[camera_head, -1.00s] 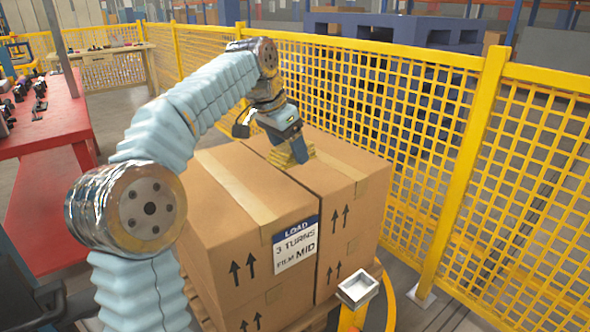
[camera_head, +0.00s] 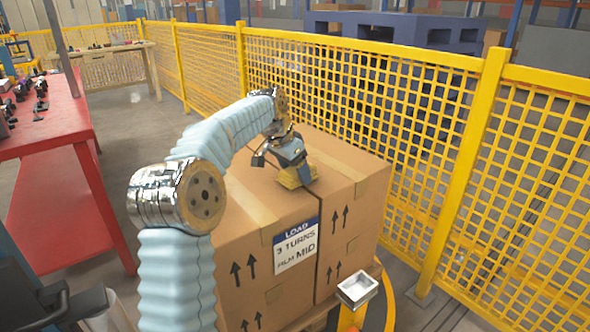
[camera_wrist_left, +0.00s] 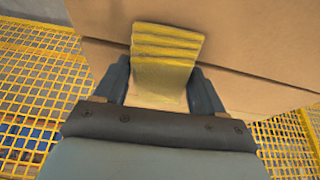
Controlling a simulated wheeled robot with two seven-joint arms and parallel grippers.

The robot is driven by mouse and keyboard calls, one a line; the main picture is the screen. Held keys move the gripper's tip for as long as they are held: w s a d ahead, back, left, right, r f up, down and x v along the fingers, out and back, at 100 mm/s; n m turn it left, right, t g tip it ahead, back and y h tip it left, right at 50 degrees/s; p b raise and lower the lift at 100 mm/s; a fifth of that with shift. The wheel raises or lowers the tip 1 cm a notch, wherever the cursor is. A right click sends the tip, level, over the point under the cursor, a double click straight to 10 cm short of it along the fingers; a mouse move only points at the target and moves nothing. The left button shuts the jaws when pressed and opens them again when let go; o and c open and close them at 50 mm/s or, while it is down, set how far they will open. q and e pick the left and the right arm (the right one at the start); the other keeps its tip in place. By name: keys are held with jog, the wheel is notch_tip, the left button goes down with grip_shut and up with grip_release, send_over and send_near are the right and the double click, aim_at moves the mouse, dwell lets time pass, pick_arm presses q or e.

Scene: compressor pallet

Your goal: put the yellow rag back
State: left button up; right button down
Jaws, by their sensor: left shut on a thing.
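The yellow rag (camera_head: 290,179) is a folded, ribbed pad at the top of the cartons, near the seam between them. It also shows in the left wrist view (camera_wrist_left: 165,62), between the two fingers. My left gripper (camera_head: 297,172) is shut on the rag, pointing down at the carton top. Whether the rag touches the cardboard I cannot tell. My right gripper is in no view.
Large brown cartons (camera_head: 245,215) with a load label (camera_head: 296,245) stand on a pallet. A small metal tray (camera_head: 357,289) sits at their front right corner. Yellow mesh fencing (camera_head: 350,95) runs behind and right. A red table (camera_head: 45,125) stands at left.

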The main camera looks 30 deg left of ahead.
pick_arm(q)
jog(key=shift+f, duration=0.35)
jog(key=o, duration=1)
jog(key=shift+r, duration=0.1)
jog(key=shift+r, duration=0.2)
jog(key=v, duration=1.3)
jog(key=shift+s+d+r, duration=0.2)
jog(key=shift+d+r, duration=0.05)
jog(key=shift+r, duration=0.05)
